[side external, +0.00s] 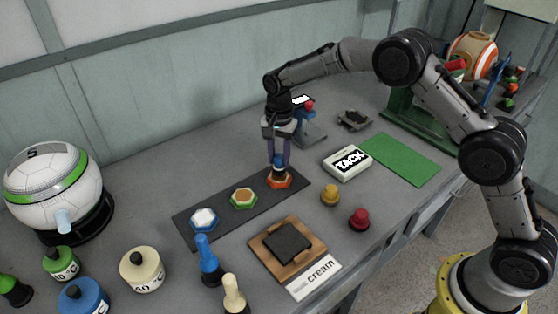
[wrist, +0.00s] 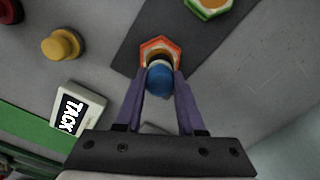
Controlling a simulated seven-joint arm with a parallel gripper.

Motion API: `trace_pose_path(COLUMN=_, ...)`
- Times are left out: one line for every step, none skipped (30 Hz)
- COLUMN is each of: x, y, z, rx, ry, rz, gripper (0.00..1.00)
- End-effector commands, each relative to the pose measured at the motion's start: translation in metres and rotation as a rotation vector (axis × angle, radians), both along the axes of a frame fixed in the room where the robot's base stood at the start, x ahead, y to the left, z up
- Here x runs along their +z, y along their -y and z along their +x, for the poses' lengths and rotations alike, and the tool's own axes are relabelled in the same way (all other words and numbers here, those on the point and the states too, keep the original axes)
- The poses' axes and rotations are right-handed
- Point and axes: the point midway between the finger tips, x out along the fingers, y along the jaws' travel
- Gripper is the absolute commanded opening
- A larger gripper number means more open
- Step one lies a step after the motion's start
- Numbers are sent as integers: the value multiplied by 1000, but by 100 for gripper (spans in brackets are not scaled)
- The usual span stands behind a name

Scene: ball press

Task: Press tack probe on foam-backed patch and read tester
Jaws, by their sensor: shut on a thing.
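My gripper (side external: 279,161) is shut on a blue-topped probe (side external: 279,172), held upright at the orange hexagonal patch (side external: 288,184) on the right end of a dark strip. In the wrist view the blue knob (wrist: 160,82) sits between my fingertips (wrist: 161,76), overlapping the near part of the orange-rimmed patch (wrist: 158,43). I cannot tell whether the probe's lower end touches the patch. The strip (side external: 222,200) also carries a green-rimmed patch (side external: 243,198) and a blue-rimmed white patch (side external: 204,219). The cream tester labelled TACK (side external: 348,162) lies right of the strip; no reading is legible.
Yellow (side external: 330,195) and red (side external: 359,220) knobs stand in front of the tester. A green mat (side external: 400,159) lies right.

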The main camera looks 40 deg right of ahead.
Motion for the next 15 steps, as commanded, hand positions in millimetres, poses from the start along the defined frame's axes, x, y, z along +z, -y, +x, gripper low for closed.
trace_pose_path(x=5, y=0, z=1, rx=0, ry=3, rz=1, gripper=0)
trace_pose_path(x=7, y=0, z=0, rx=0, ry=2, rz=0, gripper=0)
trace_pose_path(x=10, y=0, z=0, rx=0, ry=2, rz=0, gripper=0)
trace_pose_path(x=12, y=0, z=1, rx=0, ry=2, rz=0, gripper=0)
trace_pose_path(x=14, y=0, z=1, rx=0, ry=2, rz=0, gripper=0)
trace_pose_path(x=17, y=0, z=1, rx=0, ry=2, rz=0, gripper=0)
trace_pose_path(x=19, y=0, z=0, rx=0, ry=2, rz=0, gripper=0)
trace_pose_path(x=21, y=0, z=0, rx=0, ry=1, rz=1, gripper=0)
trace_pose_path(x=24, y=0, z=0, rx=0, ry=1, rz=0, gripper=0)
trace_pose_path(x=26, y=0, z=0, rx=0, ry=2, rz=0, gripper=0)
trace_pose_path(x=29, y=0, z=0, rx=0, ry=2, rz=0, gripper=0)
trace_pose_path(x=32, y=0, z=0, rx=0, ry=2, rz=0, gripper=0)
trace_pose_path(x=34, y=0, z=0, rx=0, ry=2, rz=0, gripper=0)
trace_pose_path(x=36, y=0, z=0, rx=0, ry=2, rz=0, gripper=0)
trace_pose_path(x=39, y=0, z=1, rx=0, ry=3, rz=1, gripper=0)
